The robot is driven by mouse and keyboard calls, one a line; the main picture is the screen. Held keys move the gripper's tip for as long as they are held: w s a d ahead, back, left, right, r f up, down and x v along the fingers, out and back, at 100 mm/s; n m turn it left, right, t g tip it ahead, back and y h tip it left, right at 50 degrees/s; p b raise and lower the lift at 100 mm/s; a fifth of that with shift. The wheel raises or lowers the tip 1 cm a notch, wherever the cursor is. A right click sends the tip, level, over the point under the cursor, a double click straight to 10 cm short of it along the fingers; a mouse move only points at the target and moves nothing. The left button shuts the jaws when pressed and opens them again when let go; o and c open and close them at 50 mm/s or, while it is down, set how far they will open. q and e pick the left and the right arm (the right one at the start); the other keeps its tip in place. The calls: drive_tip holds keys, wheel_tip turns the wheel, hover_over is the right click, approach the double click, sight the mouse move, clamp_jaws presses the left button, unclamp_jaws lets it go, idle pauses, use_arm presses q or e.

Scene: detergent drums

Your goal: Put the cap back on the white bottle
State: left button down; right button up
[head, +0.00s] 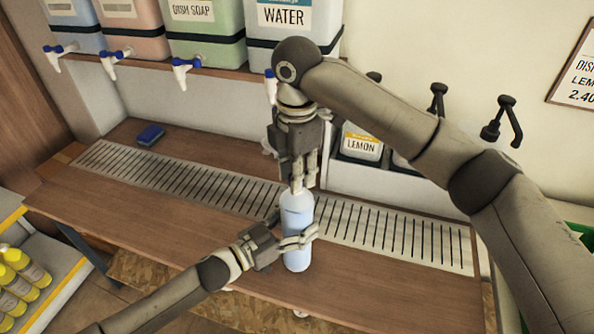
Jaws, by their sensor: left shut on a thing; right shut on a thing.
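The white bottle (297,254), pale bluish in this light, stands upright on the wooden counter at the front edge of the drain grate. My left gripper (297,232) reaches in from the left and is shut around the bottle's body. My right gripper (304,184) points down from above, directly over the bottle's top. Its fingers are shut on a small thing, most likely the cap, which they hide. The bottle's mouth is also hidden, so I cannot tell whether the cap touches it.
A slotted metal drain grate (400,236) runs along the counter (165,228). A blue sponge (150,135) lies at the back left. Large drums with taps, including a water drum (290,25), stand on the shelf above. Pump bottles, one labelled lemon (361,143), stand behind my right arm.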

drive_tip(key=m, duration=1.6)
drive_tip(key=shift+m, duration=0.4)
drive_tip(key=m, duration=0.8)
drive_tip(key=shift+m, duration=0.3)
drive_tip(key=m, duration=1)
drive_tip(key=shift+m, duration=0.3)
drive_tip(key=m, duration=0.4)
drive_tip(key=shift+m, duration=0.4)
drive_tip(key=o, duration=0.6)
drive_tip(key=shift+f, duration=0.1)
